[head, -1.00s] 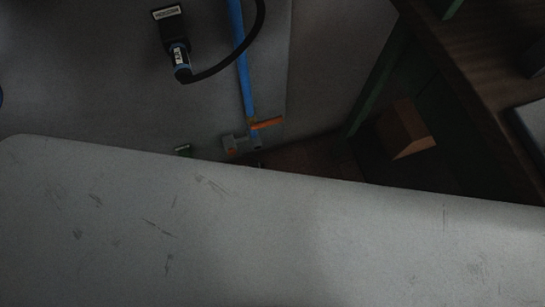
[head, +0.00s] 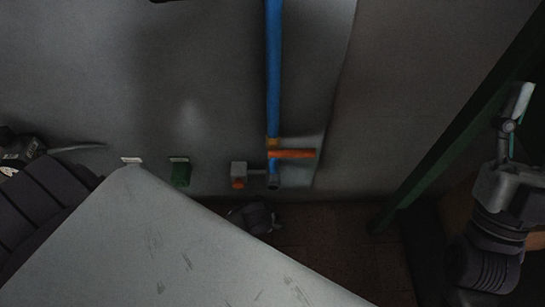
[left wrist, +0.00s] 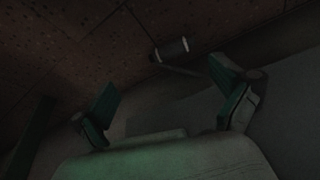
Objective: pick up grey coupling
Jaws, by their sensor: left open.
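In the left wrist view, my left gripper (left wrist: 168,78) is open and empty, its two green-padded fingers wide apart. A small grey cylinder with pale ends (left wrist: 172,50), which looks like the grey coupling, lies just beyond the fingertips, apart from them, near the brown floor's edge. In the head view I cannot pick the coupling out surely. A dark shape (head: 256,217) behind the pale panel's edge may be my left gripper. My right gripper (head: 512,118) is at the right, and its jaw opening is unclear.
A blue pipe (head: 273,75) with an orange lever (head: 292,154) runs down the grey wall. A grey box with an orange button (head: 239,174) and a green box (head: 180,172) are beside it. A large pale panel (head: 150,245) fills the foreground. A green post (head: 440,140) stands right.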

